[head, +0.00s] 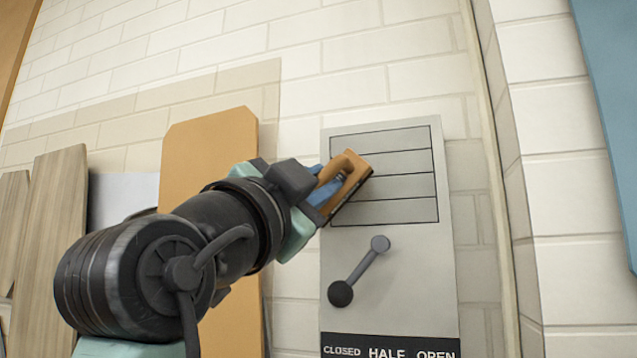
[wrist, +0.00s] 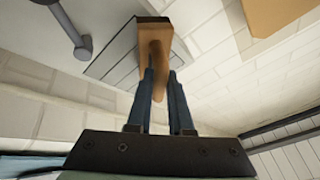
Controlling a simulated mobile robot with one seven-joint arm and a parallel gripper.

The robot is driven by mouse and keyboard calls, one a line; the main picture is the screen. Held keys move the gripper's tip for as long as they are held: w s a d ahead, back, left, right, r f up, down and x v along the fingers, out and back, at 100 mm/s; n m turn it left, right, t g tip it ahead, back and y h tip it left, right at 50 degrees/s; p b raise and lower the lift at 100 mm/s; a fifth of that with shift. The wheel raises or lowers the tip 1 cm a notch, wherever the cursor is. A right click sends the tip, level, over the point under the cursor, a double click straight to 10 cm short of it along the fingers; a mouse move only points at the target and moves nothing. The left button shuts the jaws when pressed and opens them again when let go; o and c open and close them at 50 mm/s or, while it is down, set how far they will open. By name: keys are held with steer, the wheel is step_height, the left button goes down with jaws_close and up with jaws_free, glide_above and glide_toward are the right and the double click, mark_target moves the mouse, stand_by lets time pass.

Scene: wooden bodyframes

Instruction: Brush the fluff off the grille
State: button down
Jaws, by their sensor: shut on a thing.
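The grille (head: 405,187) is a set of grey slats in a dark outline, on the upper part of a grey wall panel. My gripper (head: 328,187) is shut on the handle of an orange-brown brush (head: 349,174). The brush is at the grille's left side, its dark bristle edge facing the slats. I cannot tell for sure whether the bristles touch. In the wrist view the brush (wrist: 153,30) stands out past my fingers (wrist: 160,95), with the grille (wrist: 118,58) behind it to the left. I see no clear fluff on the visible slats; the brush hides part of them.
A lever with a dark knob (head: 340,293) sits on the panel below the grille, above a label strip (head: 390,346) reading CLOSED, HALF, OPEN. Boards (head: 208,150) lean on the brick wall at left. A blue board (head: 612,110) is at far right.

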steer(key=shift+w+d+p, duration=0.3)
steer(key=shift+w, duration=0.55)
steer(key=shift+s+d+b, duration=0.1)
steer(key=shift+s+d, duration=0.1)
steer(key=shift+d, duration=0.45)
steer(key=shift+s+d+b, duration=0.15)
steer(key=shift+s+d, duration=0.1)
steer(key=shift+d, duration=0.35)
steer(key=shift+s+d+b, duration=0.1)
steer(key=shift+s+d, duration=0.1)
steer(key=shift+d, duration=0.45)
steer(key=a, duration=0.1)
steer(key=w+a, duration=0.1)
steer(key=a, duration=0.1)
steer(key=shift+w+a+p, duration=0.25)
steer(key=shift+a+p, duration=0.15)
steer(key=shift+s+f, duration=0.1)
steer(key=shift+s+a+f+b, duration=0.1)
steer(key=shift+s+a+b, duration=0.25)
steer(key=shift+s+b, duration=0.15)
steer(key=shift+s+a+r+b, duration=0.1)
steer(key=shift+s+a+b, duration=0.1)
steer(key=shift+s, duration=0.55)
steer(key=shift+s+a+r+b, duration=0.1)
steer(key=shift+s+a+b, duration=0.05)
steer(key=shift+s, duration=0.55)
steer(key=shift+s+a+b, duration=0.2)
steer(key=shift+s, duration=0.55)
